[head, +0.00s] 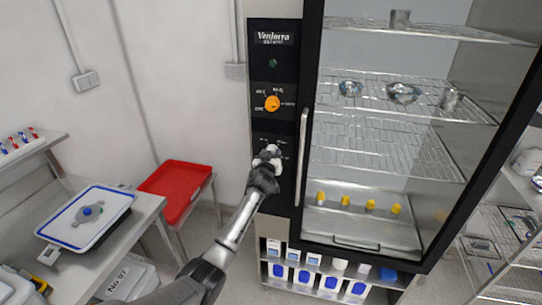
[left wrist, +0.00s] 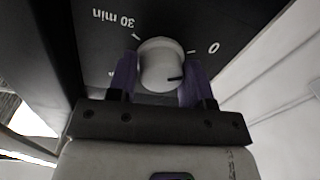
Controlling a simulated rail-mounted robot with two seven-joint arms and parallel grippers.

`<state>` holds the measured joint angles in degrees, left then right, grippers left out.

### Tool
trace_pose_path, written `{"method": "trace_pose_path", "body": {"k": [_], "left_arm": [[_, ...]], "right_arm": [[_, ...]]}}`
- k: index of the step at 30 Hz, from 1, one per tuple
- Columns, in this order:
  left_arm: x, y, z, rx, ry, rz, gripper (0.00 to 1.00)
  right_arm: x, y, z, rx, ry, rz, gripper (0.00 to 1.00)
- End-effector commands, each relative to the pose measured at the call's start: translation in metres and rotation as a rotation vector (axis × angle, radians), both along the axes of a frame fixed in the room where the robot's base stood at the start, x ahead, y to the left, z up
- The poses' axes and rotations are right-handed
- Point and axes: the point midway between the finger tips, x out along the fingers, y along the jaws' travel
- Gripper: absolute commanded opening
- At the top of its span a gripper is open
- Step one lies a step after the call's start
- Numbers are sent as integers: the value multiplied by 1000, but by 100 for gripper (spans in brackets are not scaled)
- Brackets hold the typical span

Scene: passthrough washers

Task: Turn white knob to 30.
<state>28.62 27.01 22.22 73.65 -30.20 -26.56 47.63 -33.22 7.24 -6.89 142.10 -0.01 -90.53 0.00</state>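The white knob (left wrist: 158,62) sits on a dark panel (left wrist: 250,28). In the left wrist view "30 min" is printed upside down at its upper left and "0" at its right. A short dark line on the knob's face lies toward the right, on the "0" side. My left gripper (left wrist: 160,80) has one purple finger on each side of the knob, and both appear to touch it. In the head view my left gripper (head: 268,160) is at the lower panel and largely hides the knob. My right gripper is in neither view.
An orange knob (head: 272,103) is higher on the same panel. The glass door's vertical handle (head: 301,157) is close to the right of my gripper. A red tray (head: 175,188) stands to the left. A shelf with blue-labelled containers (head: 304,278) is below the cabinet.

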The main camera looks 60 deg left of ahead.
Motion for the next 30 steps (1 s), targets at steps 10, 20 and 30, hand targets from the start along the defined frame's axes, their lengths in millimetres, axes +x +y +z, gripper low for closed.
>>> {"method": "trace_pose_path", "body": {"k": [10, 20, 30], "left_arm": [[-1, 1, -1, -1, 1, 2, 21], [-1, 1, -1, 28, 30, 3, 20], [-1, 2, -2, 210, 196, 4, 20]], "right_arm": [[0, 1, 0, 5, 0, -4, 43], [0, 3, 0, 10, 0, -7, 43], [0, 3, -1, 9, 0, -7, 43]]}}
